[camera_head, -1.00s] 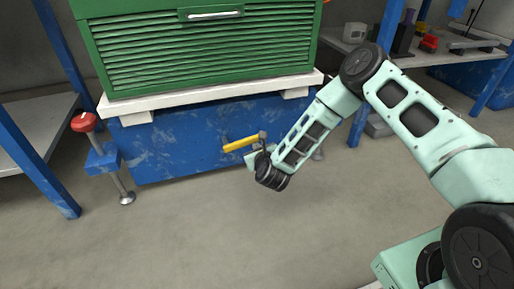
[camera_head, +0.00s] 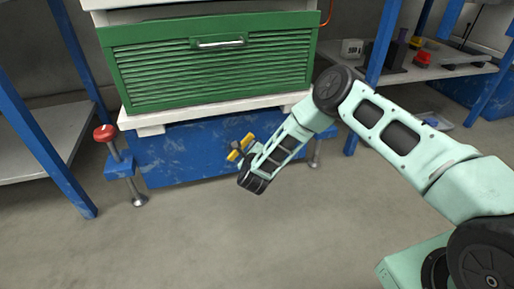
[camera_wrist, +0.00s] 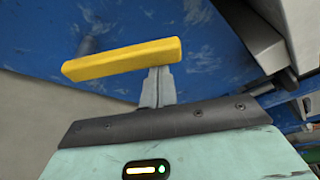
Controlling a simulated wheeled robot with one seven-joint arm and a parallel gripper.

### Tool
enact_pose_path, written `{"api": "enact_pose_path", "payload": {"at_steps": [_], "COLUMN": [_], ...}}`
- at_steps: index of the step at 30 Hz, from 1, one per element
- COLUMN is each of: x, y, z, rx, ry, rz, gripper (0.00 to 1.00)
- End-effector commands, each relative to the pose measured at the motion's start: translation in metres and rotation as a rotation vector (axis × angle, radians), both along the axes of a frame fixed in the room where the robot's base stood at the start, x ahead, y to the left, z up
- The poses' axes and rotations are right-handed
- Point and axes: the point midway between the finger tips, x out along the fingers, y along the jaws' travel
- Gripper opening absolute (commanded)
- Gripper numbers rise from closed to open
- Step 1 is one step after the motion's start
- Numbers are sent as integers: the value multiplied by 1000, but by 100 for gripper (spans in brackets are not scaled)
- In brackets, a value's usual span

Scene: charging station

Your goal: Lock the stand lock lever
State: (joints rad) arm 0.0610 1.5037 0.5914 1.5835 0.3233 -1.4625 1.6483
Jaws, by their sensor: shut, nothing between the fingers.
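The stand lock lever is a yellow bar (camera_head: 248,139) on the front of the blue stand base (camera_head: 185,150), below the green cabinet. It slants up to the right in the head view, and my gripper (camera_head: 238,146) crosses in front of its middle. In the wrist view the yellow lever (camera_wrist: 122,60) runs across above my shut, empty fingers (camera_wrist: 158,78). The fingertips end at the bar's lower edge; I cannot tell whether they touch it.
The green louvred cabinet (camera_head: 210,65) sits on the stand. A red-knobbed post (camera_head: 104,133) stands at the stand's left corner. Blue-legged shelving (camera_head: 40,145) is at left, and a workbench (camera_head: 440,68) is at back right. The floor in front is clear.

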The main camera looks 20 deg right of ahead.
Motion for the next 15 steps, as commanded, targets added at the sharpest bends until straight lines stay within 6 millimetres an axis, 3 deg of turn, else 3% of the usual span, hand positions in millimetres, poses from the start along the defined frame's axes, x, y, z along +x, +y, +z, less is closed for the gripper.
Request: {"api": "enact_pose_path", "payload": {"at_steps": [3, 15], "x": [0, 0], "y": [10, 38], "z": [13, 30], "rx": [-112, -474], "ry": [-2, -2], "rz": [3, 2], "gripper": [0, 0]}}
